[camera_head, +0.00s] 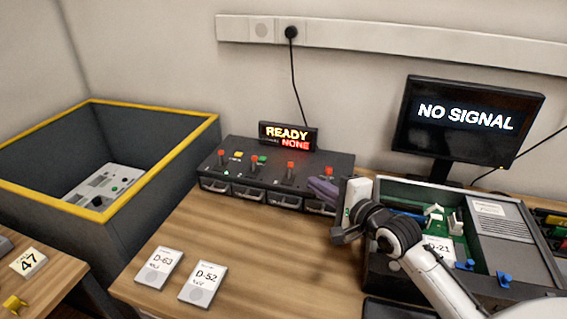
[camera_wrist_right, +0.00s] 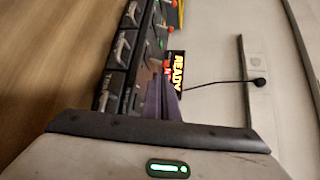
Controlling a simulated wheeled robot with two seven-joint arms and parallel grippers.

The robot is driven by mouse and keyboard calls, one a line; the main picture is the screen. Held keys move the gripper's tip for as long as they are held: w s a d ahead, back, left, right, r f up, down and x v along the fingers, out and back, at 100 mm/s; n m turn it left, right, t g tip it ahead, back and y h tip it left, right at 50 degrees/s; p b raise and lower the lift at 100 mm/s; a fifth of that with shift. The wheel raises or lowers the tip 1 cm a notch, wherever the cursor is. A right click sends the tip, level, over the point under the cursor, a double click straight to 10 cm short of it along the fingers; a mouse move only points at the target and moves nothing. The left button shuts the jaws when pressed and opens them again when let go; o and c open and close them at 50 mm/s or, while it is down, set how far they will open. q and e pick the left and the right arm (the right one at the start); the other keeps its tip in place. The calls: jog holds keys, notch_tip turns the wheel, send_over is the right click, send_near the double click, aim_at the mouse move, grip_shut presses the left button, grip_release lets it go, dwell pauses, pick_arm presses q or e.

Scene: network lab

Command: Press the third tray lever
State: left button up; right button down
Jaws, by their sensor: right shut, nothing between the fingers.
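The black lever box (camera_head: 275,178) stands on the desk against the wall. It has a row of red-topped levers above a row of trays with handles. The third lever from the left (camera_head: 290,169) stands upright above the third tray (camera_head: 284,200). My right gripper (camera_head: 322,188) is shut and empty, its purple-grey fingers over the right end of the box, in front of the rightmost lever (camera_head: 331,169) and right of the third. In the right wrist view the shut fingers (camera_wrist_right: 164,98) point along the box (camera_wrist_right: 128,55). Whether they touch it, I cannot tell. My left gripper is out of view.
A sign (camera_head: 287,136) reading READY and NONE stands behind the levers. An open device case (camera_head: 480,225) lies right, partly behind my right arm, below a NO SIGNAL monitor (camera_head: 466,118). A yellow-rimmed bin (camera_head: 150,180) is left. Cards D-63 (camera_head: 159,268) and D-52 (camera_head: 203,284) lie in front.

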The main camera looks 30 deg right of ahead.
aim_at(290, 171)
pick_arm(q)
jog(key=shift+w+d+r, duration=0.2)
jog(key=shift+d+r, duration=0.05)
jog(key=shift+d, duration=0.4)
pick_arm(e)
jog(key=shift+w+d+r+m, duration=0.15)
jog(key=shift+d+r+m, duration=0.1)
jog(key=shift+d, duration=0.25)
jog(key=shift+w+d+r+m, duration=0.1)
jog(key=shift+d+r+m, duration=0.15)
jog(key=shift+d, duration=0.25)
jog(key=x, duration=1)
jog(key=shift+d+f, duration=0.1)
jog(key=shift+f, duration=0.05)
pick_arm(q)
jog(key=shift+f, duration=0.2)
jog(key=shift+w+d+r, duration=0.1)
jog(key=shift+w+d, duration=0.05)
pick_arm(e)
jog(key=shift+s, duration=0.1)
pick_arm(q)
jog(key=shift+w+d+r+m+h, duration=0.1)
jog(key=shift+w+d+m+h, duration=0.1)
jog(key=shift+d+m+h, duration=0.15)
